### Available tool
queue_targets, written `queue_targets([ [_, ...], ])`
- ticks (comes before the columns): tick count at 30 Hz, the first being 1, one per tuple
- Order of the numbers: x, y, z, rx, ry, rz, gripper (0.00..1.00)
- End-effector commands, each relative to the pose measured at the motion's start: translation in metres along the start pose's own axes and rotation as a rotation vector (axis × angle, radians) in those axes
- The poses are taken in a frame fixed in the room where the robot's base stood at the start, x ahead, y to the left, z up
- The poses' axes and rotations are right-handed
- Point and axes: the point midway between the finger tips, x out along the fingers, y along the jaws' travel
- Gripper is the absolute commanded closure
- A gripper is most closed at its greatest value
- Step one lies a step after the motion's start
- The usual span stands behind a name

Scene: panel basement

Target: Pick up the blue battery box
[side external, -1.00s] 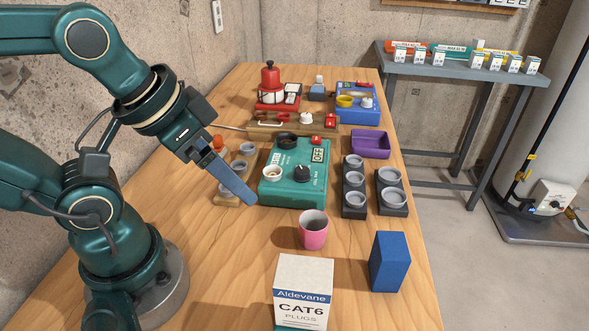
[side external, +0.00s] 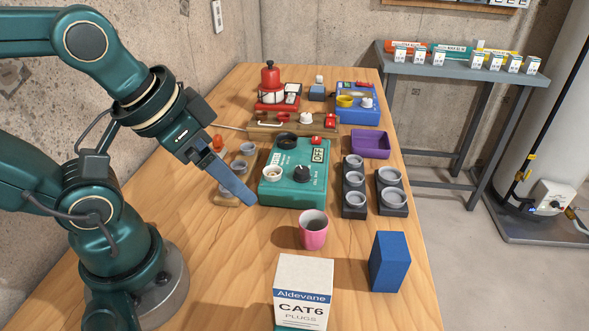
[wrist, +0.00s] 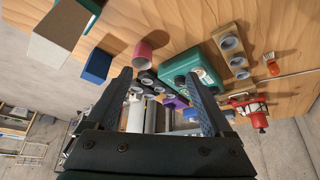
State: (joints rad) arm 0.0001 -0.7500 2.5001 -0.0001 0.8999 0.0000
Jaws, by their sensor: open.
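A plain blue box (side external: 390,262), which I take for the blue battery box, stands upright on the wooden table near its right front edge. It also shows at the upper left in the wrist view (wrist: 97,65). My gripper (side external: 250,200) is open and empty beside the green device, left of the blue box and farther back. It is well apart from the box. In the wrist view my two fingers (wrist: 158,78) are spread, with nothing held between them.
A pink cup (side external: 313,232) and a white CAT6 box (side external: 303,285) stand near the blue box. Dark cup holders (side external: 354,205) and a green device (side external: 293,190) are behind. A purple tray (side external: 371,145) lies farther back. Bare wood surrounds the blue box.

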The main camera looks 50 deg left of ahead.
Motion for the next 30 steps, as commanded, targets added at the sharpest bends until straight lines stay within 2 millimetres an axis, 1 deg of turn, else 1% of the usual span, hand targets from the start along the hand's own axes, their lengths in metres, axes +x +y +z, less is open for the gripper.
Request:
queue_targets([
  [6,0.000,0.000,0.000,0.000,0.000,0.000,0.14],
  [7,0.000,0.000,0.000,0.000,0.000,0.000,0.10],
  [8,0.000,0.000,0.000,0.000,0.000,0.000,0.00],
  [17,-0.002,0.000,-0.002,0.000,0.002,0.000,0.00],
  [20,-0.010,0.000,-0.007,0.000,0.004,0.000,0.00],
  [28,-0.045,0.000,-0.025,0.000,0.005,0.000,0.00],
  [29,-0.044,-0.002,-0.028,-0.002,0.010,-0.011,0.00],
  [30,-0.039,-0.007,-0.035,-0.005,0.032,-0.037,0.00],
])
